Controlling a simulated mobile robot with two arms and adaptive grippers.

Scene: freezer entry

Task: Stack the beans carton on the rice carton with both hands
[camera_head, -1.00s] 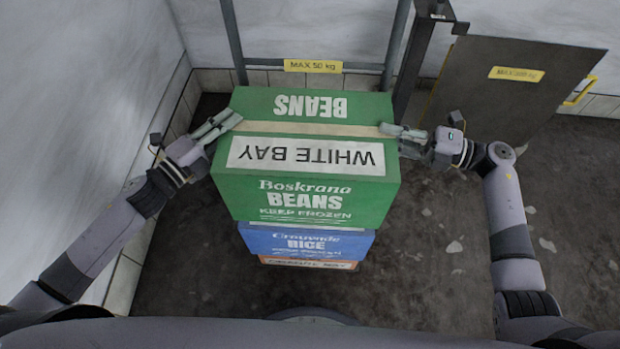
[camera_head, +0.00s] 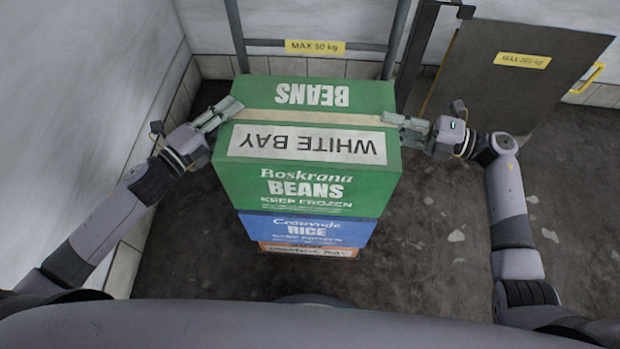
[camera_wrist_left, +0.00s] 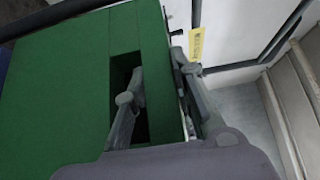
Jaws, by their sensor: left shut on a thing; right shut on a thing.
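The green beans carton (camera_head: 290,185) is upright, directly above the blue rice carton (camera_head: 262,232) in the head view. Little or no gap shows between their fronts; I cannot tell whether they touch. The beans carton hides the rice carton's top. My left gripper (camera_head: 228,108) is shut on the beans carton's left side. In the left wrist view, one finger is inside the handle slot of the green carton (camera_wrist_left: 60,95) and the other is outside the wall. My right gripper (camera_head: 402,127) is shut on its right side; its fingertips are partly hidden.
An orange and white carton (camera_head: 308,251) lies under the rice carton. Grey rack posts and a yellow "MAX 50 kg" sign (camera_head: 315,47) stand behind. A dark panel (camera_head: 500,85) stands back right. A pale wall is close on the left. The floor to the right is clear.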

